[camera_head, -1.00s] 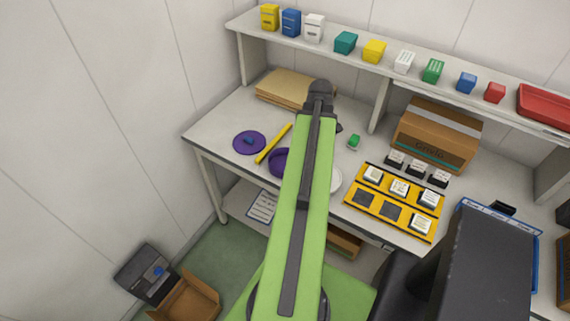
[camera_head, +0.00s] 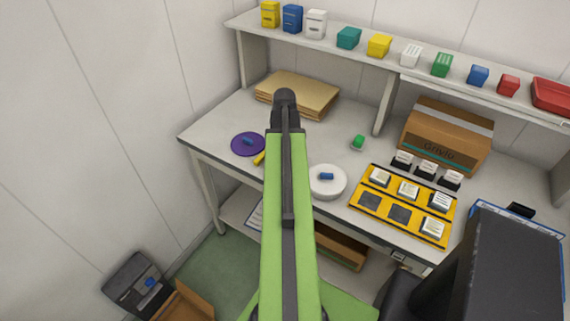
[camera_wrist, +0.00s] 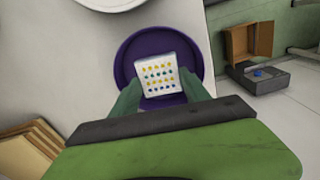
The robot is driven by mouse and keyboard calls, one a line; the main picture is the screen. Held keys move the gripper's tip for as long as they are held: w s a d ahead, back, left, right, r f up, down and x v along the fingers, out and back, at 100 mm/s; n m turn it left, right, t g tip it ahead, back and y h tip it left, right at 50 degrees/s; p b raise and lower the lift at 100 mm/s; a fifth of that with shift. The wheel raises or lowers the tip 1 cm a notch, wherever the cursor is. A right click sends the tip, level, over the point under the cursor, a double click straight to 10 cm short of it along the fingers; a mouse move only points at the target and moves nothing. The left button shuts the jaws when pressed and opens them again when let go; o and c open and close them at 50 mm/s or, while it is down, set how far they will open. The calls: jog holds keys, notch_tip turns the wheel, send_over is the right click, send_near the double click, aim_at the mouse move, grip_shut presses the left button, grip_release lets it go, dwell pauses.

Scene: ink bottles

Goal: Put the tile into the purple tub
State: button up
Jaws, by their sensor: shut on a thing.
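The tile (camera_wrist: 160,76) is a white square with rows of yellow and blue dots, seen in the wrist view. My gripper (camera_wrist: 162,88) is shut on it, with one greenish finger at each side. Behind the tile, in line with it, is the round purple tub (camera_wrist: 127,58), its rim showing around the tile. I cannot tell how high the tile is above the tub's floor.
A white round dish (camera_head: 327,192) with a blue piece is to the right. A yellow tray (camera_head: 420,213) and a cardboard box (camera_head: 440,142) stand farther right.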

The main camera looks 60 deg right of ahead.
notch_tip(320, 180, down, 2)
jog(key=shift+f+b, duration=0.2)
jog(key=shift+b, duration=0.25)
jog(key=shift+r, duration=0.25)
jog(key=shift+f, duration=0.2)
jog(key=o, duration=1.5)
jog(key=shift+c, duration=0.2)
notch_tip(320, 180, up, 12)
jog(key=p, duration=1.2)
jog(key=shift+r, duration=0.2)
